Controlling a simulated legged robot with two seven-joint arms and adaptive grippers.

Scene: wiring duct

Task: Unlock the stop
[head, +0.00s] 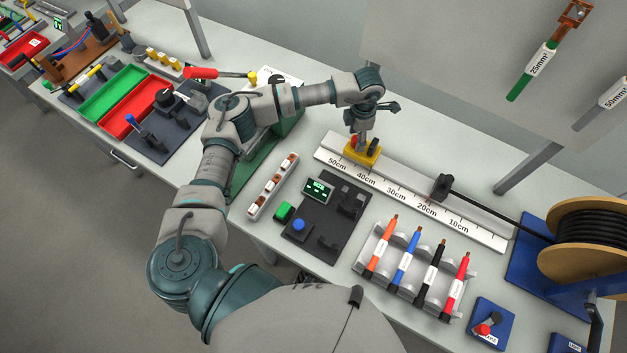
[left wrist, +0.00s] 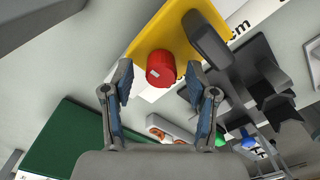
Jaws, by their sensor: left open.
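The stop is a yellow block (head: 371,158) on the white ruler rail (head: 415,197), near the 40cm mark. It carries a red knob (left wrist: 160,68) and a dark grey part (left wrist: 208,40) beside it. My left gripper (head: 361,138) is over the stop, pointing down. In the left wrist view its open fingers (left wrist: 159,80) stand on either side of the red knob, with gaps to it. I cannot tell how far above the knob the fingertips are. In the head view the gripper partly hides the knob. My right gripper is not in view.
A black cable runs from the reel (head: 587,240) to a black clamp (head: 441,186) on the rail. Red and green trays (head: 134,112) lie left.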

